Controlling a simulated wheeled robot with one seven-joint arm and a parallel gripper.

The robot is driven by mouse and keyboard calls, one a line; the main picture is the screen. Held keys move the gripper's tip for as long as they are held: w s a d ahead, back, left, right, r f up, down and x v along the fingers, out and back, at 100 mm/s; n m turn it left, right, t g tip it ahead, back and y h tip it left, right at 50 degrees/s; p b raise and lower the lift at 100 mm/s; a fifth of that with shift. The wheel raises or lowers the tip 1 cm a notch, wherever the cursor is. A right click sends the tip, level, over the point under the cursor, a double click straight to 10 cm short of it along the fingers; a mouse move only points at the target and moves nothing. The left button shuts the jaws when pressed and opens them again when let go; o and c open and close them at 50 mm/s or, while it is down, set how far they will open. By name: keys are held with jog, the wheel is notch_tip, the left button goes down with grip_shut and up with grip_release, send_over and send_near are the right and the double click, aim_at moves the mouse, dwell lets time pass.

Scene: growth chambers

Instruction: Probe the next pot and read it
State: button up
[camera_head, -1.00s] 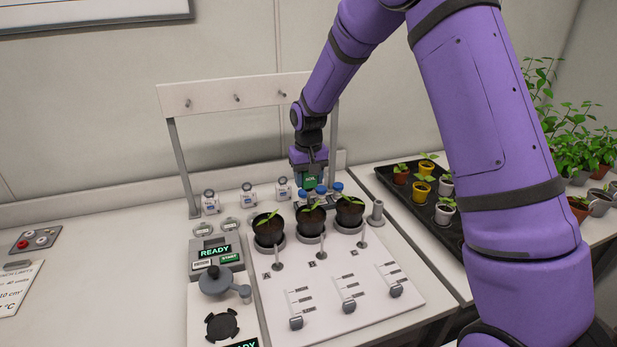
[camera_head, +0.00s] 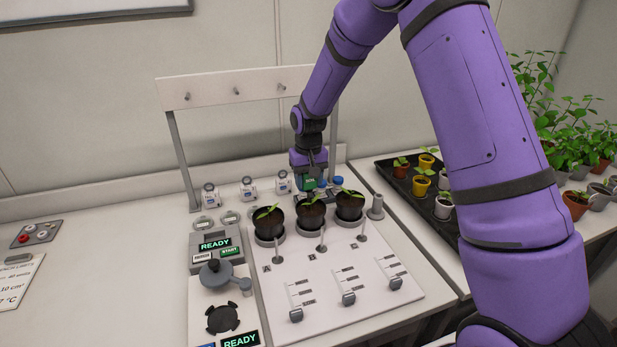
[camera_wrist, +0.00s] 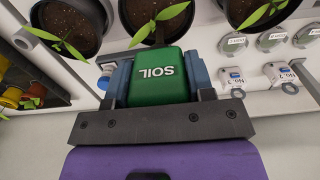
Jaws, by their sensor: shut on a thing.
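My gripper (camera_wrist: 158,80) is shut on a green soil probe (camera_wrist: 160,72) marked SOIL. In the head view the probe (camera_head: 309,184) shows just behind the middle pot. Three black pots with seedlings stand in a row on the white board: the left pot (camera_head: 269,224), the middle pot (camera_head: 311,216) and the right pot (camera_head: 349,206). In the wrist view the middle pot (camera_wrist: 150,14) is right beyond the probe. The probe's tip is hidden, so I cannot tell whether it touches soil.
A white board (camera_head: 335,275) with sliders lies in front of the pots. A device reading READY (camera_head: 215,246) stands to the left. Small white tagged bottles (camera_head: 248,189) stand behind. A black tray (camera_head: 410,185) of seedlings is at the right.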

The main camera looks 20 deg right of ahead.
jog(key=shift+f, duration=0.95)
jog(key=o, duration=1.1)
